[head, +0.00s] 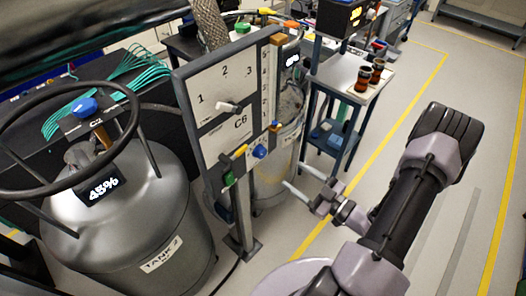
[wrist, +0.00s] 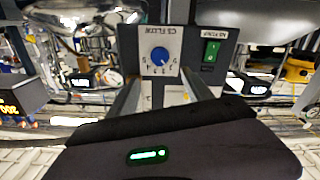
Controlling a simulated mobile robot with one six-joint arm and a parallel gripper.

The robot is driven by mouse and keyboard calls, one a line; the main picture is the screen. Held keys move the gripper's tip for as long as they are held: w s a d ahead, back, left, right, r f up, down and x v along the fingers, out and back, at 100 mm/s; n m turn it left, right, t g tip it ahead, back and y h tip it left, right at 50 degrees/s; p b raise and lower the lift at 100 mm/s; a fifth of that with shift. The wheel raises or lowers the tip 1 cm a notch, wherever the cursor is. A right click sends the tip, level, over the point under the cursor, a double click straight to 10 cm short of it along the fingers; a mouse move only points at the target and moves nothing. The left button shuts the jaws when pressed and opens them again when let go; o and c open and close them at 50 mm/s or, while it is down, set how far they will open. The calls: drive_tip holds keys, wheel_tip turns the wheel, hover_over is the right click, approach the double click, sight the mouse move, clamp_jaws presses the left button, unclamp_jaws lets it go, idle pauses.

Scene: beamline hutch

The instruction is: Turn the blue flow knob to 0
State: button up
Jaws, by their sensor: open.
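The blue flow knob (head: 260,152) is on the lower part of a post-mounted panel (head: 212,98) marked C6. In the wrist view the blue knob (wrist: 160,56) sits on a white plate (wrist: 147,37) whose label ends in FLOW, with a small dial scale around it. A pale pointer mark shows on the knob, but the number it points at is too small to read. My gripper (head: 294,175) is open and empty, to the right of and below the knob, apart from it. In the wrist view its fingers (wrist: 163,91) point toward the plate, below the knob.
A green switch (wrist: 211,52) is right of the knob. A grey tank (head: 125,215) with another blue knob (head: 84,106) and a 45% display stands left. A small table (head: 345,80) with brown jars is behind the panel.

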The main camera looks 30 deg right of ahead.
sight(263, 154)
drive_tip(key=b+x, duration=0.2)
drive_tip(key=x, duration=1.1)
drive_tip(key=shift+w+f, duration=0.1)
drive_tip(key=shift+w, duration=0.05)
clamp_jaws()
